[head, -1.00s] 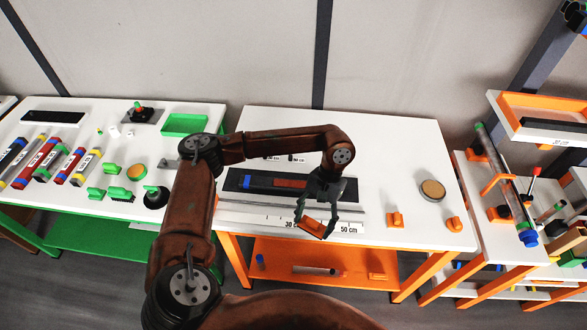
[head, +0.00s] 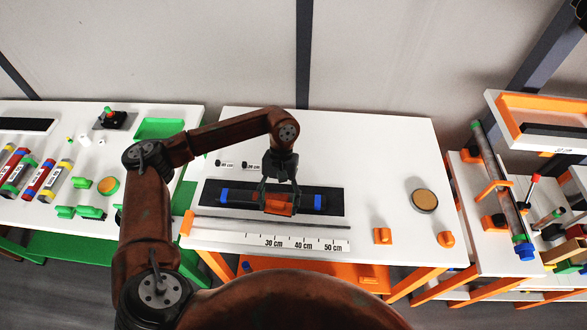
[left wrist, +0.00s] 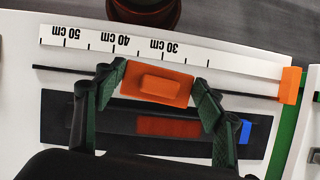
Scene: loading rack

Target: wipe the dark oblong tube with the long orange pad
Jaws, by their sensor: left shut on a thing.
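The dark oblong tube (head: 243,198) has blue ends and lies lengthwise on the black mat (head: 335,206). In the left wrist view its reddish middle patch (left wrist: 168,127) and one blue end show; its other end is hidden or dark against the mat. My left gripper (head: 278,204) is shut on the orange pad (head: 279,208), gripped by its two ends. The pad also shows between the fingers in the left wrist view (left wrist: 157,84). It overlaps the tube's middle in the head view; I cannot tell whether they touch. My right gripper is not in view.
A white ruler strip (head: 290,243) and a thin dark rod lie in front of the mat. Orange blocks (head: 383,235) and a round tan disc (head: 424,201) stand at the right. The table behind the mat is mostly clear. A rack stands far right.

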